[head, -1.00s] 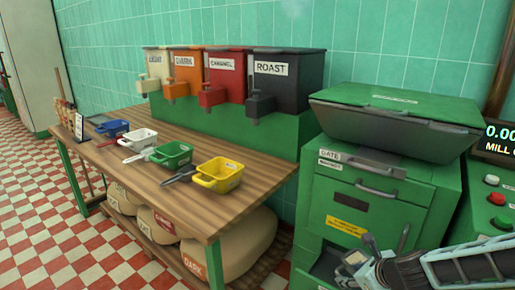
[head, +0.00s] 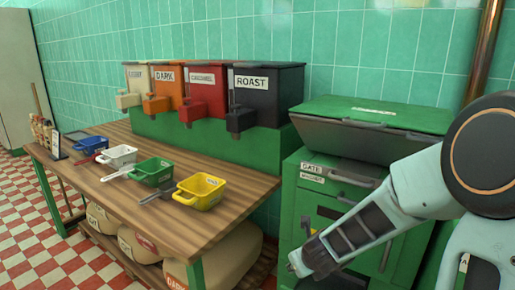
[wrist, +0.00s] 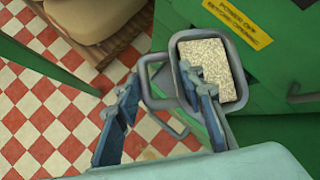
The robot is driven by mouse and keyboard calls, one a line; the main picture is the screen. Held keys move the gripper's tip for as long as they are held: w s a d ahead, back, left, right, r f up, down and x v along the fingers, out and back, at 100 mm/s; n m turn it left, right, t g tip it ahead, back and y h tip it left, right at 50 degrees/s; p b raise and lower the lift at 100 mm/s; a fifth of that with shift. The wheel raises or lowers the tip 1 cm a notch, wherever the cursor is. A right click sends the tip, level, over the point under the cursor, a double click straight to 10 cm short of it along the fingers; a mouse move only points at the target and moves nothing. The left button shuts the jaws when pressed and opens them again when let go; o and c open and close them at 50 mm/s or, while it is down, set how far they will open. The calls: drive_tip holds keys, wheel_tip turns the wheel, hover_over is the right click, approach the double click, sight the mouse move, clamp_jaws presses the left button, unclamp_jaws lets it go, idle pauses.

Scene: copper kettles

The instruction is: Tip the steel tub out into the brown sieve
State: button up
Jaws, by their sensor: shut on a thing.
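The steel tub (wrist: 182,92) shows in the wrist view as a grey rim with a looped handle, filled with pale, speckled grains. My gripper (wrist: 160,76) is at its handle side, with one finger across the near rim and the other left of the handle loop. It is shut on the tub, which looks roughly upright beside the green machine's front. In the head view my gripper (head: 310,255) is low in front of that machine, and the tub cannot be made out there. I do not see the brown sieve in either view.
The green machine (head: 322,210) stands right, its front close to the tub. Left is a wooden table (head: 228,178) with blue, white, green and yellow (head: 201,192) tubs. Labelled dispensers (head: 268,95) stand behind, and sacks (head: 225,255) lie below. Checkered floor (wrist: 45,130) is open at left.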

drive_tip(key=s+r+p, duration=0.3)
drive_tip(key=r+p, duration=1.1)
drive_tip(key=p, duration=1.2)
drive_tip(key=shift+s+r, duration=0.15)
drive_tip(key=shift+r, duration=0.1)
